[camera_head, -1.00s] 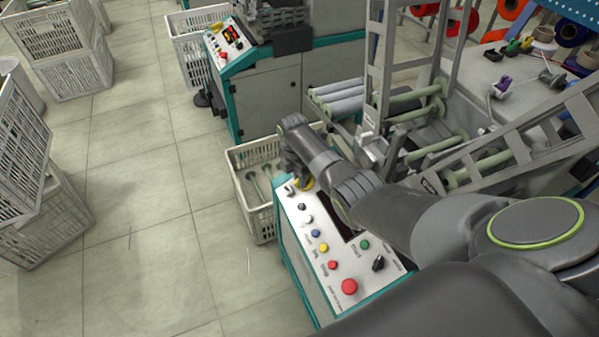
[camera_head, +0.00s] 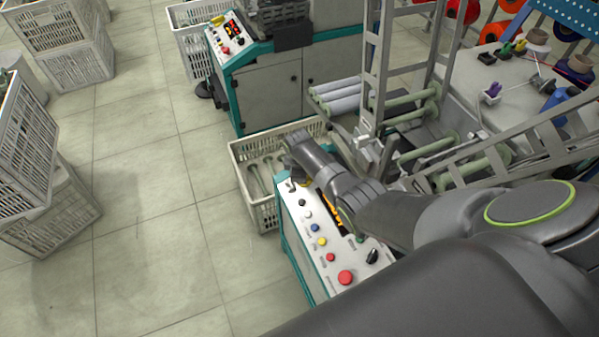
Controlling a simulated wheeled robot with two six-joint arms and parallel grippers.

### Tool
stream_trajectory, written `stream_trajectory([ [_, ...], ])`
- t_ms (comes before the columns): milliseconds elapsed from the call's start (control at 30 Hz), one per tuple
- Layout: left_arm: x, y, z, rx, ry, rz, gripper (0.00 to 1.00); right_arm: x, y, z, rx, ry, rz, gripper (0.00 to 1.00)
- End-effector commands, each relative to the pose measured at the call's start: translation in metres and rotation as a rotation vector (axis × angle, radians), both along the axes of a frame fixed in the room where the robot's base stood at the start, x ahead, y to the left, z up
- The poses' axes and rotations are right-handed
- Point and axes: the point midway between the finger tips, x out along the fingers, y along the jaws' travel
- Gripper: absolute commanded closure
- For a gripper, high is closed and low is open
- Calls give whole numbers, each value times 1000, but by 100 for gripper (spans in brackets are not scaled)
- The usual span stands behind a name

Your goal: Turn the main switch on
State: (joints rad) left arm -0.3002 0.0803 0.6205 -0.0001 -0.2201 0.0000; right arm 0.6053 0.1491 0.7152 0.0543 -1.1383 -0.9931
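The near machine's control panel (camera_head: 318,262) is white with a teal edge, below the middle of the view. My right arm reaches in from the right across it. My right gripper (camera_head: 296,170) is at the panel's far end, pointing down; its fingertips are largely hidden, so I cannot tell whether they hold anything. A small yellow part (camera_head: 304,186) shows beside it, mostly covered; the main switch cannot be made out clearly. The panel's display (camera_head: 331,209) is lit orange, partly behind my arm. A black rotary knob (camera_head: 372,256) is at the near end. My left gripper is not in view.
A red mushroom button (camera_head: 345,277) and several small coloured buttons line the panel. A crate of bobbins (camera_head: 240,180) stands just left of it. A metal frame with rollers (camera_head: 420,150) is to the right.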

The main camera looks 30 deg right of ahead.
Motion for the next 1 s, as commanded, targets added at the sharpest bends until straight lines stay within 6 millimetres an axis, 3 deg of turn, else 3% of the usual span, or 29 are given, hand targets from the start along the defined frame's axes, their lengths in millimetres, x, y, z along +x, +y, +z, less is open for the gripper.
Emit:
stream_trajectory([
  [567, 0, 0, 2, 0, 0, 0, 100, 1, -1, 1, -3, -17, -30, 100],
  [600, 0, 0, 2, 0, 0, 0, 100, 1, -1, 1, -3, -17, -30, 80],
  [733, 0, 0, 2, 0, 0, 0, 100, 1, -1, 1, -2, -16, -30, 63],
  [1000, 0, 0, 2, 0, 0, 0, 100, 0, 0, 0, -1, -14, -29, 62],
])
